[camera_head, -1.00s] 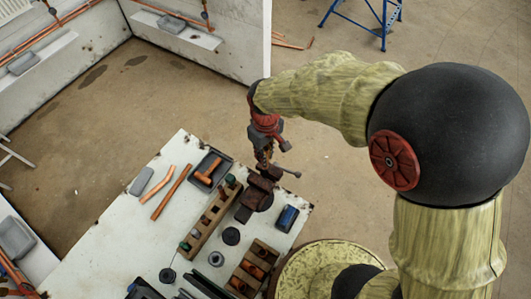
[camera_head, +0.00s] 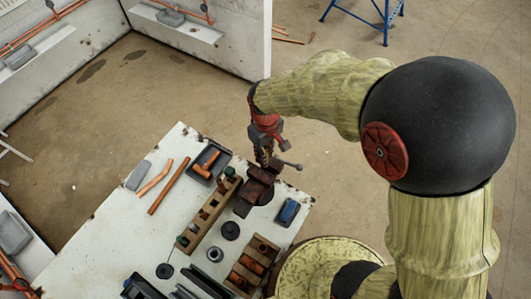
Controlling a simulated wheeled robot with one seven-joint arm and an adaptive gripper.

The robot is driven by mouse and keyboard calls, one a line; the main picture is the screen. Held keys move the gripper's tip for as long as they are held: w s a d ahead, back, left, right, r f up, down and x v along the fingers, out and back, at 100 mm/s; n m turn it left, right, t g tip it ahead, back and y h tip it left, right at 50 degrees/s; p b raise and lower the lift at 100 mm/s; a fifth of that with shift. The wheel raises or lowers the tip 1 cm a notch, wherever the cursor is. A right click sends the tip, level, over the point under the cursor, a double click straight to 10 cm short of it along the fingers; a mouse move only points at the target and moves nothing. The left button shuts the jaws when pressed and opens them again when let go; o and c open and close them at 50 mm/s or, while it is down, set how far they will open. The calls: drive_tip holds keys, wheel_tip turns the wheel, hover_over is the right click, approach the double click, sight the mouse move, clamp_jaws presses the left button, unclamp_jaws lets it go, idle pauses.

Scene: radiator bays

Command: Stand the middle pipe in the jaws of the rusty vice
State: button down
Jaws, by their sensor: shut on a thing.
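My gripper (camera_head: 265,157) is at the end of my arm, pointing down right at the far side of the rusty vice (camera_head: 254,193). The vice is dark brown and stands near the right edge of the white bench. My gripper is shut on a thin copper-coloured piece, seemingly a pipe (camera_head: 265,158); fingers and vice hide most of it. I cannot tell whether it is between the vice jaws.
The white bench (camera_head: 110,215) also carries a dark tray (camera_head: 222,158) with a copper fitting, wooden boxes (camera_head: 195,237) (camera_head: 237,285) with fittings, and a blue item (camera_head: 288,211). A white partition (camera_head: 240,40) stands behind.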

drive_tip(key=shift+f, duration=0.35)
drive_tip(key=shift+f, duration=0.1)
drive_tip(key=shift+f+b, duration=0.35)
drive_tip(key=shift+f, duration=0.1)
drive_tip(key=shift+f, duration=0.1)
drive_tip(key=shift+f+b, duration=0.85)
drive_tip(key=shift+f, duration=0.5)
drive_tip(key=shift+f, duration=0.15)
drive_tip(key=shift+f+b, duration=0.45)
drive_tip(key=shift+f, duration=0.2)
drive_tip(key=c, duration=1.7)
unclamp_jaws()
drive_tip(key=shift+r, duration=0.1)
